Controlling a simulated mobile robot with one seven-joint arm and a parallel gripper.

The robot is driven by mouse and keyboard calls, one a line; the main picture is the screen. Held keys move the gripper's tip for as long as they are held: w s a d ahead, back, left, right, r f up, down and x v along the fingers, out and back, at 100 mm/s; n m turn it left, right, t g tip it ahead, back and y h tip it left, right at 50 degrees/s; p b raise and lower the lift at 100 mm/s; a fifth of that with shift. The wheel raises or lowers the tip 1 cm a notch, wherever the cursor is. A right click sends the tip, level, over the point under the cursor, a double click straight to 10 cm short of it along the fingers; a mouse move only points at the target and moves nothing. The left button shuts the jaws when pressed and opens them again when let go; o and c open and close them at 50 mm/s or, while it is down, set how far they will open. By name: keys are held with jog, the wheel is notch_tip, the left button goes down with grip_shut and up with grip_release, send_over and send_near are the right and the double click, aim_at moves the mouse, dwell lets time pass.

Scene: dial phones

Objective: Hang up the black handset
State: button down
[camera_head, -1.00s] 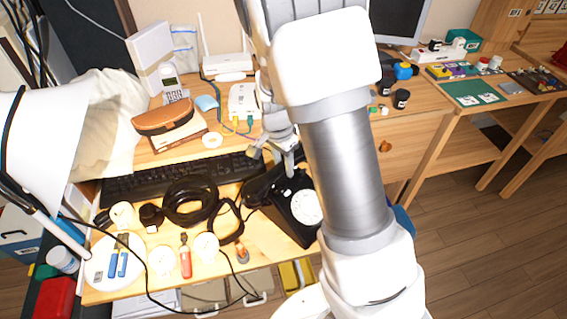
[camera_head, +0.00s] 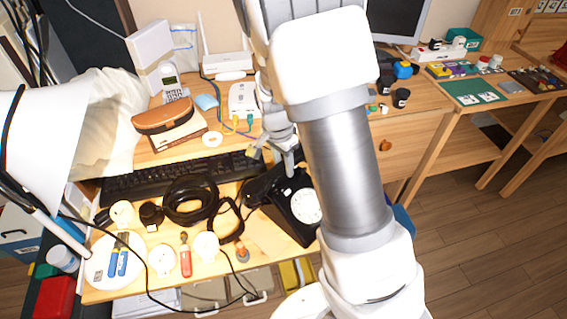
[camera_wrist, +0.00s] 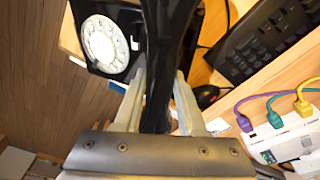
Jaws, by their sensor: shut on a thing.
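The black dial phone (camera_head: 300,207) with its white dial stands at the right front of the wooden desk. It also shows in the wrist view (camera_wrist: 105,42), at the upper left. My gripper (camera_head: 277,158) is over the phone's back left side. In the wrist view my gripper (camera_wrist: 156,92) has its two pale fingers on either side of the black handset (camera_wrist: 162,75), shut on it. The handset runs lengthwise up the wrist view, beside the dial. In the head view the handset (camera_head: 261,186) shows as a dark shape below my fingers. I cannot tell whether it touches the cradle.
A black keyboard (camera_head: 160,177) lies behind the phone to the left. A white box with colored cables (camera_head: 243,100) stands behind. My arm covers the area right of the phone.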

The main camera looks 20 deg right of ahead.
jog(key=shift+f+b, duration=0.55)
jog(key=shift+f, duration=0.3)
jog(key=shift+c, duration=2.1)
grip_release()
notch_tip(320, 180, up, 17)
jog(key=s+a+p, duration=0.1)
jog(key=a+p, duration=0.1)
jog(key=p, duration=0.2)
jog(key=shift+r, duration=0.15)
